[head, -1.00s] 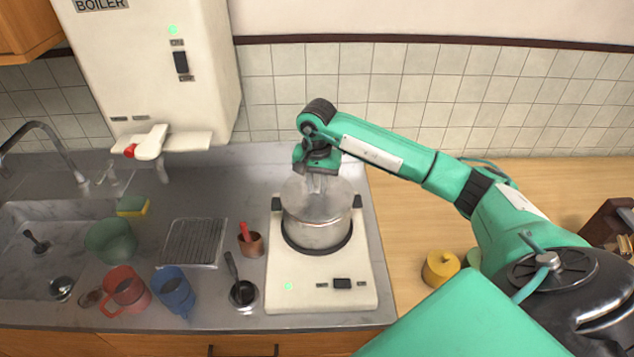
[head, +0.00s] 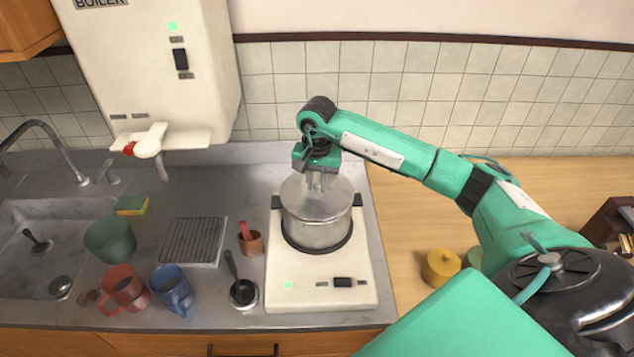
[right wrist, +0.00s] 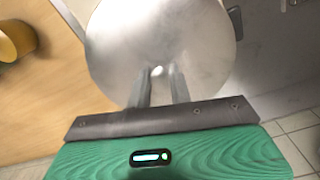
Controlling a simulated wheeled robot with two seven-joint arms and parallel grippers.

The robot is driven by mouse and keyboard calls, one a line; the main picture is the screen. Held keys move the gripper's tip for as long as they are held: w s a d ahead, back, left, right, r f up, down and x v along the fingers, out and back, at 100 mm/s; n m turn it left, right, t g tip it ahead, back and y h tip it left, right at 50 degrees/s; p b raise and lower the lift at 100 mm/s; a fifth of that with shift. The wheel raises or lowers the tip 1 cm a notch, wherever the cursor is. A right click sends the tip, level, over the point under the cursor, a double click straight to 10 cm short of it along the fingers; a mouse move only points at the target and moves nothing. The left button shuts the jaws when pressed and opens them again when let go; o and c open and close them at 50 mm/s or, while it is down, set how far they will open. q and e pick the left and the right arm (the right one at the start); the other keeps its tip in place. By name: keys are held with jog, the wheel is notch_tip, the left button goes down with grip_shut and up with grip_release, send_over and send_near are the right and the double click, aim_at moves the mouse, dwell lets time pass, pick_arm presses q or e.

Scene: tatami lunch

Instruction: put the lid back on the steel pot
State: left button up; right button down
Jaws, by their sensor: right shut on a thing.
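The steel pot (head: 316,236) stands on the white hot plate with its dark handles to the left and right. The steel lid (head: 327,207) lies over the pot's mouth and looks about level; whether its rim is fully seated all round I cannot tell. My right gripper (head: 317,188) points down from above and is shut on the lid's knob. In the right wrist view the lid (right wrist: 160,45) shows as a round disc, with the gripper (right wrist: 158,88) at its knob, and it hides the pot. My left gripper is not in view.
The white hot plate (head: 318,285) sits at the steel counter's right end. A copper cup (head: 251,244) and a black ladle (head: 243,292) are left of it. A rack (head: 193,242), red mug (head: 123,288) and blue mug (head: 173,289) lie farther left. A yellow pot (head: 440,267) stands right.

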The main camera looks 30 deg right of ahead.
jog(key=shift+f+b, duration=0.2)
jog(key=shift+b, duration=0.95)
dwell(1.6)
dwell(0.3)
jog(key=c, duration=0.7)
grip_release()
jog(key=shift+r, duration=0.15)
jog(key=shift+r+p, duration=1.3)
jog(key=shift+r, duration=2.1)
grip_shut()
